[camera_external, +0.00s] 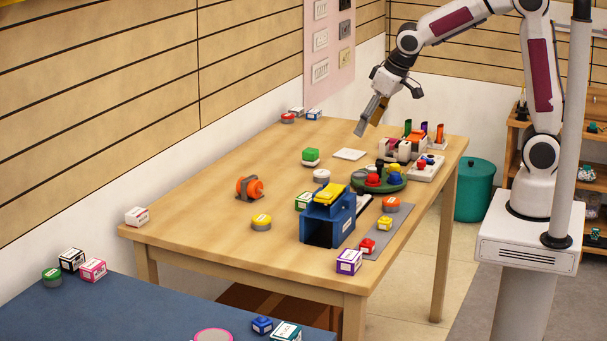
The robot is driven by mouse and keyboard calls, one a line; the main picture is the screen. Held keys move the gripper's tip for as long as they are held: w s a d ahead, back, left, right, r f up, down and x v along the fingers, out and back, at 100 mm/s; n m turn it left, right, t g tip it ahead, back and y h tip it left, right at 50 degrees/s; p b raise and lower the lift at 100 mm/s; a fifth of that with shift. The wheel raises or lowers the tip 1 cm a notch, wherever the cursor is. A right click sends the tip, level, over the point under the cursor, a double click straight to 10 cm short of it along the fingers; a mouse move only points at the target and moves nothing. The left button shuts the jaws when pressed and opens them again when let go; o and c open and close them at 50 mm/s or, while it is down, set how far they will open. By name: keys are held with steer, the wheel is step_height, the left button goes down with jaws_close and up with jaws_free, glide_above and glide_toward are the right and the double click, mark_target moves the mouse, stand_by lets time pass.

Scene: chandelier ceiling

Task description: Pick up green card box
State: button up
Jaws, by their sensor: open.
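A small green box with a white label (303,201) sits on the wooden table, just left of a blue housing with a yellow top (328,220), which stands close beside it. I cannot tell for sure which of the two is the green card box. My gripper (370,129) is open and empty above the back part of the table, pointing down, to the right of and above both green things.
Coloured holders (402,149) and a round green tray (379,184) with knobs crowd the right side. An orange spool (249,188) and a yellow-topped tin (261,222) stand left. A purple box (349,262) is at the front edge. The table's left middle is mostly clear.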

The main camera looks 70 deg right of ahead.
steer(key=w+a+f, duration=0.3)
steer(key=w+f, duration=0.5)
glide_toward(307, 196)
steer(key=shift+w+a+f+g, duration=0.15)
steer(key=shift+w+a+f, duration=0.1)
steer(key=shift+f, duration=0.25)
steer(key=shift+w+a+f+g, duration=0.15)
steer(key=shift+w+f, duration=0.1)
steer(key=shift+f, duration=0.25)
steer(key=shift+x, duration=1.35)
steer(key=shift+d, duration=0.1)
steer(key=shift+d+x, duration=0.15)
steer(key=shift+x, duration=0.7)
steer(key=shift+d+x, duration=0.2)
steer(key=shift+x, duration=1.5)
steer(key=shift+w, duration=0.1)
steer(key=c, duration=1.2)
